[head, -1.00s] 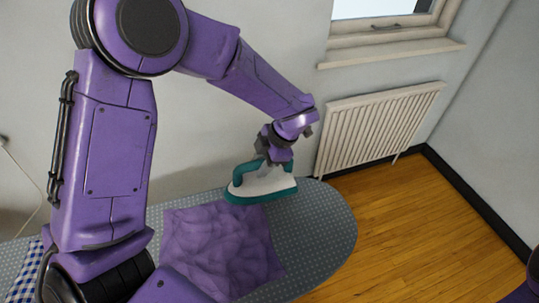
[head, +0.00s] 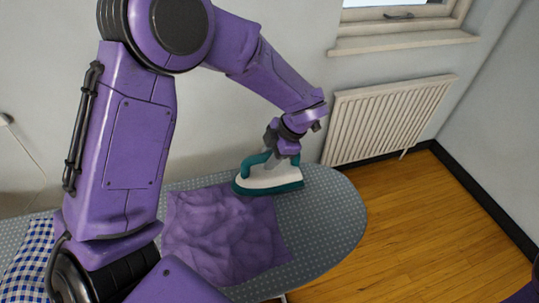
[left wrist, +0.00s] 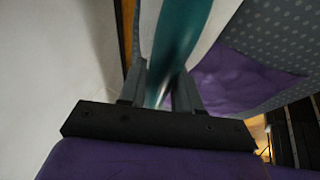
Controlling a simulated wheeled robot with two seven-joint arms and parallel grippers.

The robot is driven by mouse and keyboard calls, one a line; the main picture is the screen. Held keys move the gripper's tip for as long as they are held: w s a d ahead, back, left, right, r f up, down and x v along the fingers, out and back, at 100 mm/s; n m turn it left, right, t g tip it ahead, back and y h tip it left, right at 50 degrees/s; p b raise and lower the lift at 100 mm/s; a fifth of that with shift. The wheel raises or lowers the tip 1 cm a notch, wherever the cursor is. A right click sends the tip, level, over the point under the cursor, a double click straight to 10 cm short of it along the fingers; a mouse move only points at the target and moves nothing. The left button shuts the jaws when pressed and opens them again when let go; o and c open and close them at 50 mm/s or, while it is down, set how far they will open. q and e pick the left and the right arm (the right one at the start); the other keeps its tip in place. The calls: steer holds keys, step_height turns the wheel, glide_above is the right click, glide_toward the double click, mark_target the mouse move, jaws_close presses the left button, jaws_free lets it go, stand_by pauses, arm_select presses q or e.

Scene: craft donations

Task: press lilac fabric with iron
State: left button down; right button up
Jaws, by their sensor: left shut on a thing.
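The iron (head: 270,180) has a white body with a teal handle and teal base. It is upright at the far right corner of the lilac fabric (head: 225,240). I cannot tell whether its base touches the cloth or hovers just above. The fabric lies wrinkled on the grey dotted ironing board (head: 325,225). My left gripper (head: 281,153) is shut on the iron's handle from above. In the left wrist view the teal handle (left wrist: 180,40) runs between the fingers (left wrist: 162,92), and part of the fabric (left wrist: 235,82) shows beyond. My right gripper is not in view.
A blue-and-white checked cloth (head: 28,262) lies at the board's left end. A white radiator (head: 388,120) stands against the wall behind, under a window. The board's rounded right end is bare, with open wooden floor (head: 410,240) beyond.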

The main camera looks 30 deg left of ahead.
mark_target(247, 161)
arm_select(q)
steer(key=shift+s+a+r+p, duration=0.1)
steer(key=shift+s+a+p, duration=0.2)
steer(key=shift+s+a, duration=0.85)
steer(key=shift+s+a+r+p, duration=0.1)
steer(key=shift+s+a+p, duration=0.15)
steer(key=shift+s+a, duration=0.85)
steer(key=s+a+p, duration=0.2)
steer(key=s+a, duration=0.2)
steer(key=s, duration=0.2)
steer(key=shift+s+a+f, duration=0.15)
steer(key=shift+s+a, duration=0.1)
steer(key=shift+a, duration=0.1)
steer(key=s+a+p, duration=0.4)
steer(key=s+a, duration=0.5)
steer(key=s, duration=0.2)
steer(key=shift+p, duration=0.3)
steer(key=shift+f, duration=0.1)
